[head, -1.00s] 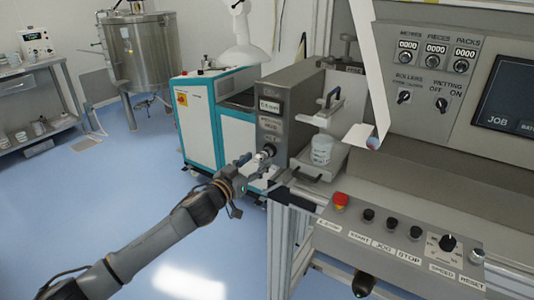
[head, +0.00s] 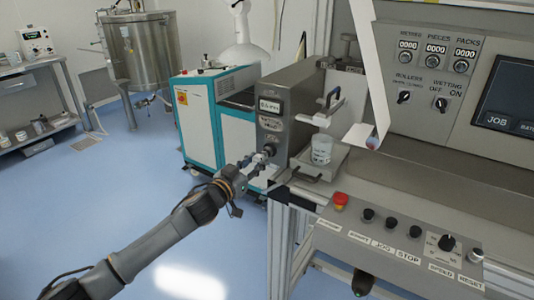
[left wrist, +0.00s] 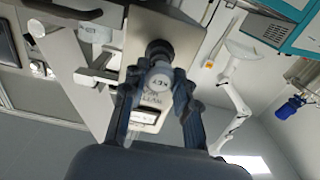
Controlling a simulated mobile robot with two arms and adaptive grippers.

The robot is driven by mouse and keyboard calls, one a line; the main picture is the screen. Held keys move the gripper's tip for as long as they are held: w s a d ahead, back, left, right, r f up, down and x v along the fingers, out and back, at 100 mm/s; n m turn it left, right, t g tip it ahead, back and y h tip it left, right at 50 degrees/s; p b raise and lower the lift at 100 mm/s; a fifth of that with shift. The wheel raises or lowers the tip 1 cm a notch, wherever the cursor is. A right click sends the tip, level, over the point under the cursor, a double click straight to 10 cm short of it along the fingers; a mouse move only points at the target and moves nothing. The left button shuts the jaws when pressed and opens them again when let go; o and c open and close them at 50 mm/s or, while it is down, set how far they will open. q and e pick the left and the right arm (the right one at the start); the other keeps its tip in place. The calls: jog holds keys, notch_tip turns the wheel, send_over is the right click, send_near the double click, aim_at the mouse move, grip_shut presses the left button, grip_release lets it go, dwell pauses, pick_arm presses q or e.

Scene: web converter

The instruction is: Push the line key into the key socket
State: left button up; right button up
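The line key (left wrist: 160,80) is a pale grey cylinder with lettering on its end. It sits between the two dark fingers of my left gripper (left wrist: 158,95) in the left wrist view. The black round key socket (left wrist: 159,49) is directly beyond it, on the face of the grey unit (left wrist: 185,38). The key's far end meets or overlaps the socket; how deep it sits is hidden. In the head view my left gripper (head: 254,163) is at the unit's lower front, with the key small and partly hidden. My right gripper does not show.
The grey unit (head: 305,88) carries a small display (head: 270,105). A tray with a white jar (head: 321,149) is to its right. A control panel with a red button (head: 340,199) is in front. A teal-and-white cabinet (head: 196,125) stands behind. Open blue floor lies left.

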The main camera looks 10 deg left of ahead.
pick_arm(q)
grip_shut()
jog(key=shift+s+a, duration=0.1)
jog(key=shift+s, duration=0.25)
jog(key=p+v, duration=0.2)
jog(key=v, duration=0.6)
jog(key=shift+p, duration=0.35)
jog(key=shift+s, duration=0.1)
